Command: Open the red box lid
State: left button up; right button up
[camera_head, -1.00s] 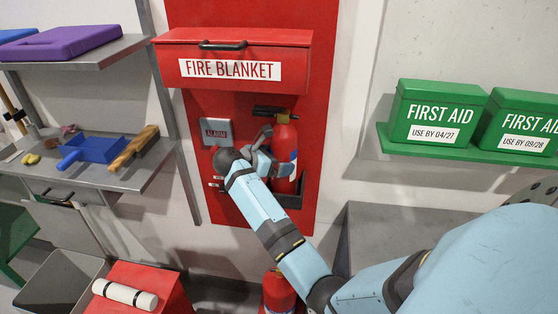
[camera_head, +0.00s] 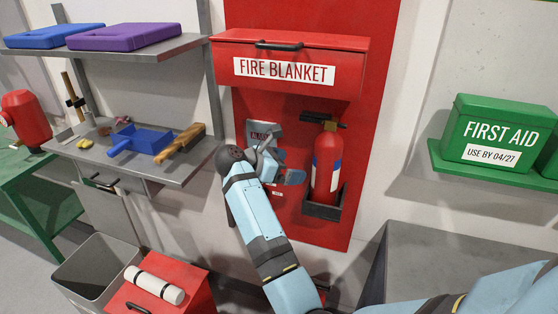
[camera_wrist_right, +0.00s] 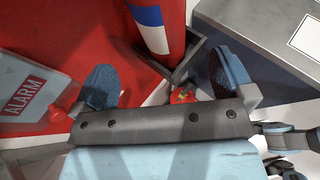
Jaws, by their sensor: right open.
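A red box (camera_head: 190,292) stands low at the bottom of the head view, its lid shut. A white roll (camera_head: 154,285) lies on the lid, and a dark handle (camera_head: 137,307) shows at its front; the lower part is cut off by the frame. A second red box, labelled FIRE BLANKET (camera_head: 290,50), hangs on the red wall panel with a black handle on its shut front. My right gripper (camera_head: 279,160) is open and empty, below the fire blanket box and left of the extinguisher. Its two spread fingers also show in the right wrist view (camera_wrist_right: 166,80). My left gripper is out of view.
A fire extinguisher (camera_head: 327,160) stands in a bracket beside the right gripper. An alarm plate (camera_head: 262,130) is behind it. A steel shelf (camera_head: 130,165) with a blue dustpan and brush is at left, above an open grey bin (camera_head: 75,275). A green first aid box (camera_head: 490,135) is at right.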

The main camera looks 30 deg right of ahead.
aim_at(267, 40)
jog(key=k+j, duration=0.8)
jog(key=k, duration=0.05)
